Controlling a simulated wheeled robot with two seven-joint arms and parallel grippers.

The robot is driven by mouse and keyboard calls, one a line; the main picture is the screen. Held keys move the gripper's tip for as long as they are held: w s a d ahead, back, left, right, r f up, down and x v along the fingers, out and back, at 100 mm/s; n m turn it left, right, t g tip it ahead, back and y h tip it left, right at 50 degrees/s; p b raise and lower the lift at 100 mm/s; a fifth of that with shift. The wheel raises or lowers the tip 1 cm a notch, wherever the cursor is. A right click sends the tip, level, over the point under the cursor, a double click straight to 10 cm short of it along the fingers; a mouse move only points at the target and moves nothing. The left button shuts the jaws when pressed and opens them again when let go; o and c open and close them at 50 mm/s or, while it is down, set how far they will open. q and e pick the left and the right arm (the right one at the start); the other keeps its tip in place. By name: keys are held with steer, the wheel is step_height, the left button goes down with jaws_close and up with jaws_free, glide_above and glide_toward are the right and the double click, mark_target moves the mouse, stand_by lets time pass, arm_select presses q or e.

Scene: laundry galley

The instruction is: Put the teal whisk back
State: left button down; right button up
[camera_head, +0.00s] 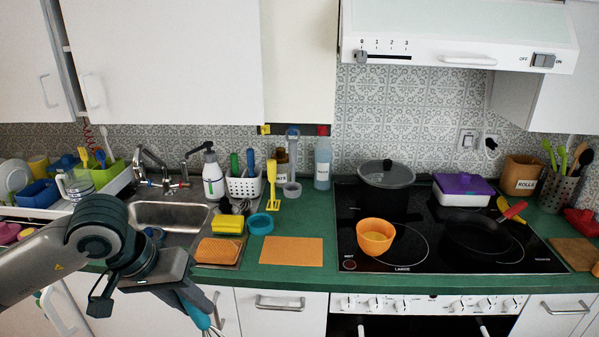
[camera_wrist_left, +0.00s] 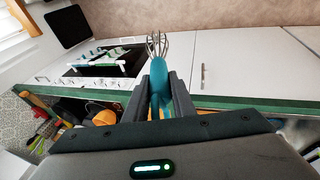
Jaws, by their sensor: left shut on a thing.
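The teal whisk (camera_head: 193,314) is in my left gripper (camera_head: 186,294), in front of the counter edge at the lower left of the head view. Its handle slants down to the right, and its wire end is partly cut off by the bottom edge. In the left wrist view, the jaws (camera_wrist_left: 160,95) are shut on the teal handle (camera_wrist_left: 159,76), with the wire loops (camera_wrist_left: 158,45) sticking out beyond the fingertips. My right gripper is in neither view.
A steel utensil holder (camera_head: 558,190) stands at the far right. An orange mat (camera_head: 291,251) lies on the green counter. An orange bowl (camera_head: 375,238) and a lidded pot (camera_head: 386,190) are on the black cooktop.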

arm_select(q)
steer(key=shift+w, duration=0.1)
steer(key=w+d+r+y+b, duration=0.2)
steer(key=w+d+r, duration=0.2)
steer(key=w+d, duration=0.9)
steer(key=w+d+r+n+t+y+b, duration=0.1)
steer(key=w+d+r, duration=0.3)
steer(key=w+d, duration=0.9)
steer(key=shift+w+d+r+y+b, duration=0.45)
steer(key=shift+w+b, duration=0.4)
steer(key=shift+w, duration=0.9)
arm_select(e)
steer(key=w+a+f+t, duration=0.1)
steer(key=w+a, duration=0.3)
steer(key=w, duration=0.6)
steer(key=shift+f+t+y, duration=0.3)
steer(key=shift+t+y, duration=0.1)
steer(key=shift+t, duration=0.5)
arm_select(q)
steer(key=shift+a+f, duration=0.2)
steer(key=shift+f, duration=0.05)
